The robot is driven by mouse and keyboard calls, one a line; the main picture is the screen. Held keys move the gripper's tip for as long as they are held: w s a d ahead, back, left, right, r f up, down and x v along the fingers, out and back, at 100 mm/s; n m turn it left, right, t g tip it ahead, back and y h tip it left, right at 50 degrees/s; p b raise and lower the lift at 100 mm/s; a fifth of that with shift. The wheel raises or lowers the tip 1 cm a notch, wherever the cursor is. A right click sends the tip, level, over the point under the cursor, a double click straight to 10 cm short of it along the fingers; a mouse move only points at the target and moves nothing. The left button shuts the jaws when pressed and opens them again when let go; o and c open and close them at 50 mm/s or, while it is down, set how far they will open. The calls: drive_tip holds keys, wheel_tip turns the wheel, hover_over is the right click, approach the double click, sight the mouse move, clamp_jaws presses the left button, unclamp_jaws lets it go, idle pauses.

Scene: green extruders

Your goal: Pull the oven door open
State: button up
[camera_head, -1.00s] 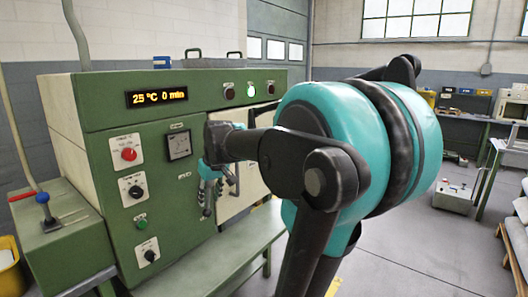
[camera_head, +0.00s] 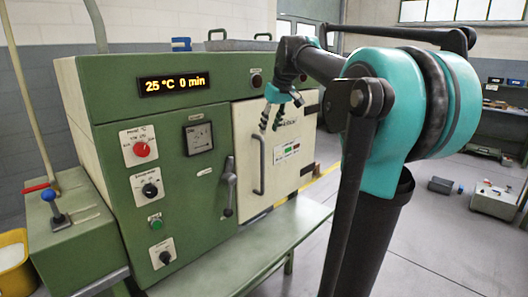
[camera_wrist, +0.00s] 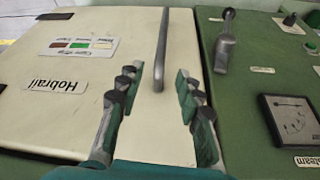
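The oven (camera_head: 185,145) is a green cabinet with a cream door (camera_head: 306,152) that looks closed in its frame. A grey vertical bar handle (camera_head: 259,165) stands on the door's left part; it also shows in the wrist view (camera_wrist: 162,45). My gripper (camera_head: 271,125) is open and empty, near the top of the handle. No contact shows. A grey latch lever (camera_head: 229,186) sits on the green panel left of the door, and in the wrist view (camera_wrist: 224,44).
A green bench (camera_head: 250,247) runs in front of the oven below the door. Knobs, a gauge (camera_head: 199,139) and a display (camera_head: 174,84) are on the oven's front. A small green unit with a red-blue lever (camera_head: 54,208) stands at left. Open floor lies to the right.

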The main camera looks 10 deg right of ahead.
drive_tip(key=x, duration=1.2)
drive_tip(key=shift+s, duration=0.15)
drive_tip(key=shift+c, duration=0.5)
clamp_jaws()
